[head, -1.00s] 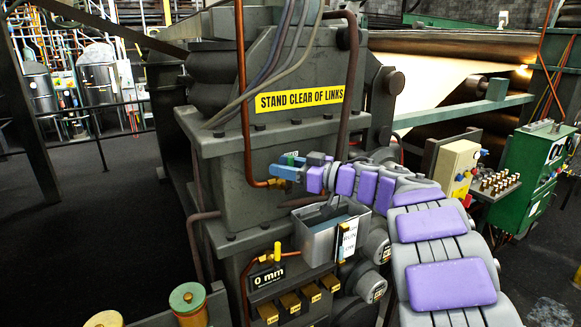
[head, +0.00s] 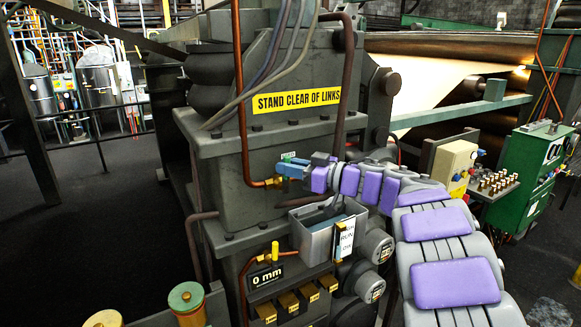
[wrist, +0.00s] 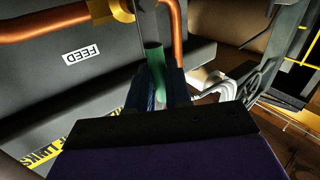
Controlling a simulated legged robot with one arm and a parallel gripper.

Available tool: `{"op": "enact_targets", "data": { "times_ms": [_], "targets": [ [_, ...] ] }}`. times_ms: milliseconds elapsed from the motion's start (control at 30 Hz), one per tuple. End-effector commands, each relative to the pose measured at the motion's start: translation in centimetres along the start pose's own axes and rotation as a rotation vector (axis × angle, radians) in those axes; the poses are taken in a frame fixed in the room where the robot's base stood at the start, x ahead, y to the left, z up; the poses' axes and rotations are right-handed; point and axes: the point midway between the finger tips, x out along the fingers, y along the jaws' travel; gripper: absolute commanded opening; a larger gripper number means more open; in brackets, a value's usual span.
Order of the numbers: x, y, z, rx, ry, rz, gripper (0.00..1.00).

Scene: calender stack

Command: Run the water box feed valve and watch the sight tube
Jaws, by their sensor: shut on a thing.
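The feed valve is a brass body (head: 272,182) on a copper pipe on the front of the grey machine housing. Its green lever (wrist: 154,58) shows in the wrist view beside a white FEED label (wrist: 83,57). My gripper (head: 285,171) has its blue fingers at the valve, shut on the green lever; the fingers partly hide it. Below stands an open grey metal water box (head: 314,243). A narrow upright gauge strip (head: 345,238) with RUN lettering is on its right side, seemingly the sight tube; its level is too small to read.
A yellow STAND CLEAR OF LINKS sign (head: 297,101) is above. A 0 mm display (head: 265,277) and another brass valve (head: 275,252) sit below. A green control cabinet (head: 532,175) stands at right. Dark floor (head: 90,210) is open at left.

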Motion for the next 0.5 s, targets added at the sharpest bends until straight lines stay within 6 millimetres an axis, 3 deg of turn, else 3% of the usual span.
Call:
{"op": "enact_targets", "data": {
  "times_ms": [500],
  "targets": [
    [1.6,-1.7,-0.6,-0.210,-0.139,-0.006,0.00]
  ]
}}
